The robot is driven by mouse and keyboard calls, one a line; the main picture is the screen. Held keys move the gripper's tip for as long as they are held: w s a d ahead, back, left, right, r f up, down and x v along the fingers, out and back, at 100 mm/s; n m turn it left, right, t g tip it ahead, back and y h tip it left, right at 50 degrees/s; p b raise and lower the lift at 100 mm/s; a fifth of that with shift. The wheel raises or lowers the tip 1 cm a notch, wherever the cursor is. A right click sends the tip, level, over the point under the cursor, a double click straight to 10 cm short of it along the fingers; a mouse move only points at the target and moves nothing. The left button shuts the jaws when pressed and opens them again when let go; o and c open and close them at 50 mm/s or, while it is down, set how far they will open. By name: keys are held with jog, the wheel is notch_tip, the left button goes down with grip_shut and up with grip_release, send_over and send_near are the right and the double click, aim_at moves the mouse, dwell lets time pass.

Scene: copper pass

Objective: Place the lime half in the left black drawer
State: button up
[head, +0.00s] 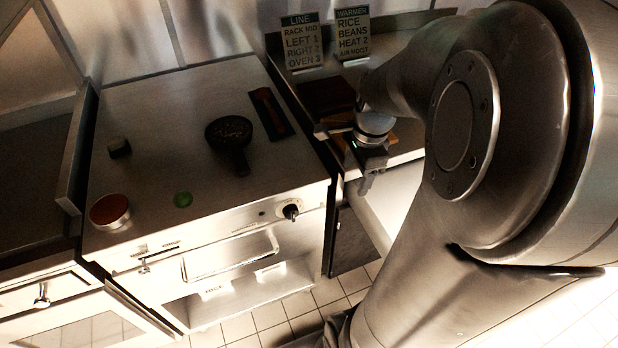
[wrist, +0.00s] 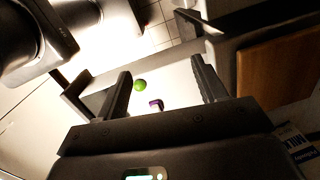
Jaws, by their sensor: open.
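A small round green item (head: 183,199) lies on the steel counter in the head view, near its front edge; I cannot tell if it is the lime half. In the wrist view a round green piece (wrist: 140,85) shows on a pale surface between my fingers, beyond their tips, beside a small purple-and-white piece (wrist: 156,104). My gripper (head: 366,186) is over the right-hand counter's front edge in the head view. In the wrist view my gripper (wrist: 162,82) is open, with nothing between its fingers. I cannot make out a left black drawer for certain.
A black pan (head: 229,134), a dark tray (head: 270,113), a red-topped round tin (head: 110,211) and a small dark block (head: 119,147) stand on the steel counter. Two signs (head: 302,42) (head: 352,35) stand behind. A wooden board (wrist: 275,62) lies right of my gripper in the wrist view.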

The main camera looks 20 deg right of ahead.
jog(key=s+a+r+n+t, duration=0.5)
jog(key=a+r+n, duration=0.6)
jog(key=n, duration=0.8)
jog(key=s+a, duration=0.2)
jog(key=a, duration=0.1)
jog(key=shift+s+h, duration=0.15)
jog(key=shift+h, duration=0.25)
